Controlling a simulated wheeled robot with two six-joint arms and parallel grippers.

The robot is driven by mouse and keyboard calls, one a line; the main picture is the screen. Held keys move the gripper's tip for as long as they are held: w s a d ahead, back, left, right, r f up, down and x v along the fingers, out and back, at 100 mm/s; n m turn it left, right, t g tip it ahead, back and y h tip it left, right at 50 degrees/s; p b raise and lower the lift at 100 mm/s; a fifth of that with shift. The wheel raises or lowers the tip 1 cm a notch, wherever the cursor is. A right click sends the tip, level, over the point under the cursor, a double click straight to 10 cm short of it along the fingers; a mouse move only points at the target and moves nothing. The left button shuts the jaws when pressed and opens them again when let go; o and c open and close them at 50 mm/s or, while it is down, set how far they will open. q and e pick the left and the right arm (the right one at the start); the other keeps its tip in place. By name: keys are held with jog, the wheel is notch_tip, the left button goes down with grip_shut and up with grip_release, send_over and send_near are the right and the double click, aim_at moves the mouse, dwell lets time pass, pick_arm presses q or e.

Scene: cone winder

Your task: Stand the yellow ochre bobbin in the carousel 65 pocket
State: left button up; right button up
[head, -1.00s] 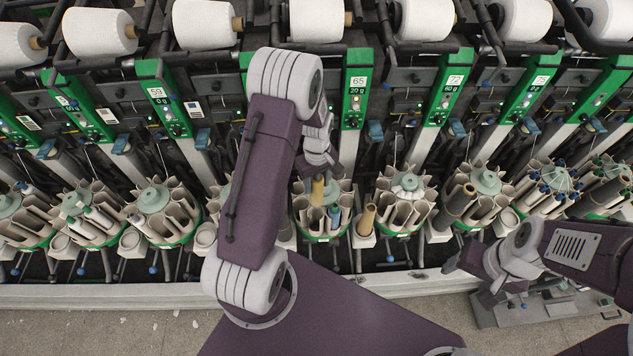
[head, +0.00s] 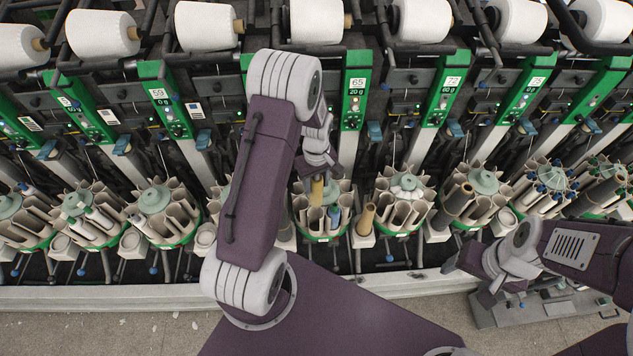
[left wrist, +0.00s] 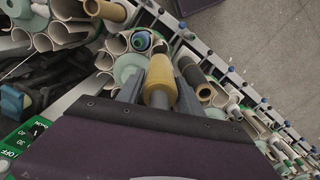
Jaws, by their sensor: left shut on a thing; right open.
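The yellow ochre bobbin (head: 317,190) is upright over the front left part of the carousel under the 65 label (head: 320,238). It also shows in the left wrist view (left wrist: 159,82), between my left gripper's two fingers (left wrist: 162,80). My left gripper (head: 317,172) is shut on the bobbin; its fingers are partly hidden by my arm in the head view. The bobbin's lower end is hidden, so I cannot tell how deep it sits in a pocket. My right gripper (head: 469,281) is open and empty, in front of the machine at the right.
A tan tube (head: 366,217) stands in a cup just right of this carousel. A bobbin with blue (head: 334,214) is in a pocket close to the held one. Neighbouring carousels (head: 402,198) stand on both sides. A grey rail (head: 400,284) runs along the machine's front.

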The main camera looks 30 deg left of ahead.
dwell(0.4)
pick_arm(q)
jog(key=shift+s+f, duration=0.1)
jog(key=shift+f, duration=0.05)
jog(key=b, duration=0.3)
send_over(316, 206)
jog(key=w, duration=0.2)
jog(key=shift+s+a+f, duration=0.1)
jog(key=shift+a+f, duration=0.15)
jog(key=shift+f, duration=0.85)
jog(key=shift+s+a+f, duration=0.1)
jog(key=shift+a+f, duration=0.1)
jog(key=shift+f, duration=0.85)
jog(key=shift+f+b, duration=1.8)
jog(key=shift+f, duration=0.45)
jog(key=shift+f+b, duration=1.65)
jog(key=shift+f, duration=0.7)
